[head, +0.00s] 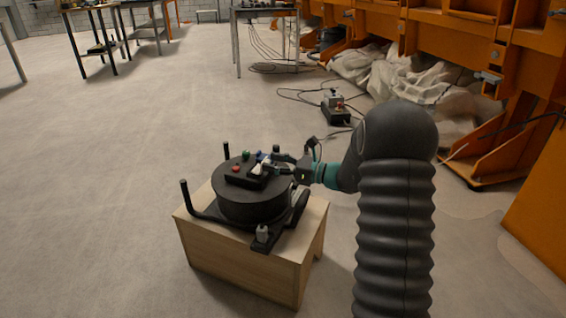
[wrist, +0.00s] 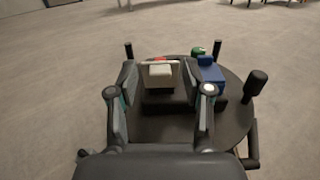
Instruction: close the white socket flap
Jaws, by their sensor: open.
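The white socket flap (head: 259,168) is on a black socket box (head: 246,179) on top of a black cable reel (head: 250,206). In the wrist view the white flap (wrist: 160,72) shows between my fingertips, beyond them. It looks raised, but its exact angle is hard to tell. My gripper (head: 276,163) comes in from the right, close to the flap. In the wrist view my gripper (wrist: 161,80) has its two fingers apart, with nothing held between them. Whether a finger touches the flap cannot be told.
A blue socket part (wrist: 210,72) sits just right of the white one. A green part (head: 245,155) and a red part (head: 236,168) are also on the box. Upright black posts (head: 185,195) stand around the reel. The reel rests on a wooden stand (head: 240,258); the floor left is clear.

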